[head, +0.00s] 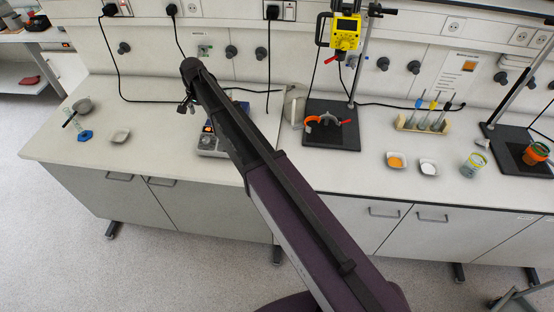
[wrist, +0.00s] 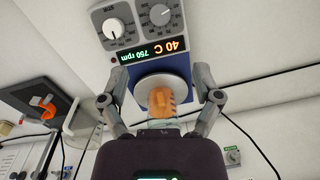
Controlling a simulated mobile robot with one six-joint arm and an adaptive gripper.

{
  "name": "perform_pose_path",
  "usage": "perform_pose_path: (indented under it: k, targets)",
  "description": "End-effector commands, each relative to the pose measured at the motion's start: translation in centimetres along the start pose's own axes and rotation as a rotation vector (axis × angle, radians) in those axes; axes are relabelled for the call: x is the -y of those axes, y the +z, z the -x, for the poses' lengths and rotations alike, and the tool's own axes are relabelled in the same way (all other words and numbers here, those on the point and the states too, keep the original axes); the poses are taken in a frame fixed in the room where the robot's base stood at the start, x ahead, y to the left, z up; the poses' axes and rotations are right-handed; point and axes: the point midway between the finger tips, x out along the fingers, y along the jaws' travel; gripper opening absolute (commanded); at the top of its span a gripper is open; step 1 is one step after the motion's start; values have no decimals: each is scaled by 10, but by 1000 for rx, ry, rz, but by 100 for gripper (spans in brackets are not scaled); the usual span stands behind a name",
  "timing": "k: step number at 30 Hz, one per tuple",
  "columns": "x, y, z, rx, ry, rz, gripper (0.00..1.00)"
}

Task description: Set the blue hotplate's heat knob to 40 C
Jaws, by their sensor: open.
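The blue hotplate (wrist: 150,70) shows upside down at the top of the wrist view. Its display (wrist: 155,50) reads 40 C in orange and 750 rpm in green. The grey heat knob (wrist: 160,14) is beside the 40 C reading; the white stir knob (wrist: 112,30) is to its left. A glass vessel with orange contents (wrist: 160,100) shows in front of the round plate. My gripper (wrist: 160,88) is open, its fingers apart on either side of the vessel and away from the knobs. In the head view my arm partly hides the hotplate (head: 211,146).
A stand with an orange-red clamp (head: 325,119) is to the right.

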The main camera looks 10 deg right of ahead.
Motion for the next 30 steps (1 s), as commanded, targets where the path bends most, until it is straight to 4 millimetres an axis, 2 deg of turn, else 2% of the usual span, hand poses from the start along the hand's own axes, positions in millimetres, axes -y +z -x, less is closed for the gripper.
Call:
perform_pose_path:
  k: [1,30]
  targets:
    - [-9,1,-4,0,1,7,82]
    - [-140,14,-30,-2,22,173,82]
